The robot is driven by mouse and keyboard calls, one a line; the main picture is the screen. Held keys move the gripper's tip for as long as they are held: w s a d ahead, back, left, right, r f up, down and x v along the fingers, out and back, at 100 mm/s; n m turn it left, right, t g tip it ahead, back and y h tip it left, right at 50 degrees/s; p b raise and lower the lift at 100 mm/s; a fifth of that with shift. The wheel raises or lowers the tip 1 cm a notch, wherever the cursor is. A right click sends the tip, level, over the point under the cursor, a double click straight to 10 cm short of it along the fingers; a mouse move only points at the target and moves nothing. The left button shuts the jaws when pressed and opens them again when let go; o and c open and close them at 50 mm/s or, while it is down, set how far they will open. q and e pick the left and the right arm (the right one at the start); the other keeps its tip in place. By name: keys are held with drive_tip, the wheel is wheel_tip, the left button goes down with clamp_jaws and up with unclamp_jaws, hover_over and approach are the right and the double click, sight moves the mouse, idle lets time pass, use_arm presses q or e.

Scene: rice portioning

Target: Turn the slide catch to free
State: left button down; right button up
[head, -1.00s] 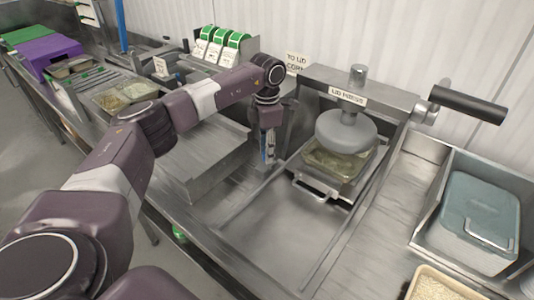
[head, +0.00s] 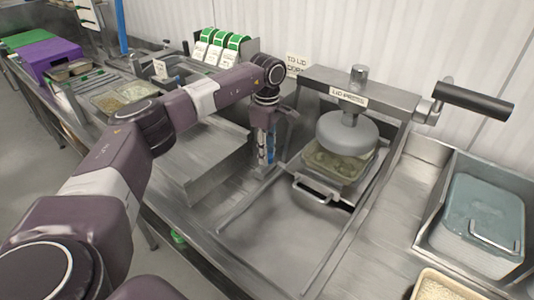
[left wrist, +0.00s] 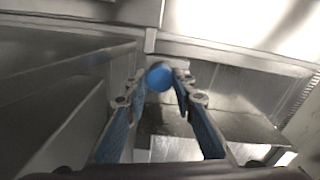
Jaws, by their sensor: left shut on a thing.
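A blue round knob (left wrist: 160,77), which looks like the slide catch, sits between the fingertips of my left gripper (left wrist: 168,75) in the left wrist view. The fingers are shut on it, one on each side. In the head view my left gripper (head: 266,155) points down just left of the lid press (head: 345,130), and the knob cannot be made out there. The press slide has a metal handle (head: 314,190) at its front. A clear container with food (head: 335,165) sits on the slide under the round press head. My right gripper is not in view.
The press lever (head: 472,101) sticks out to the right. A grey-blue lidded bin (head: 482,220) and a tray of rice (head: 437,286) stand at the right. Containers (head: 125,95) and label rolls (head: 222,48) are at the left. The steel surface before the slide is clear.

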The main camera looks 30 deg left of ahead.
use_arm(q)
drive_tip(key=shift+w+r+m, duration=0.1)
drive_tip(key=shift+r+m, duration=0.05)
drive_tip(key=shift+m, duration=0.15)
idle(0.4)
drive_tip(key=c, duration=1.6)
unclamp_jaws()
wheel_tip(320, 180, up, 12)
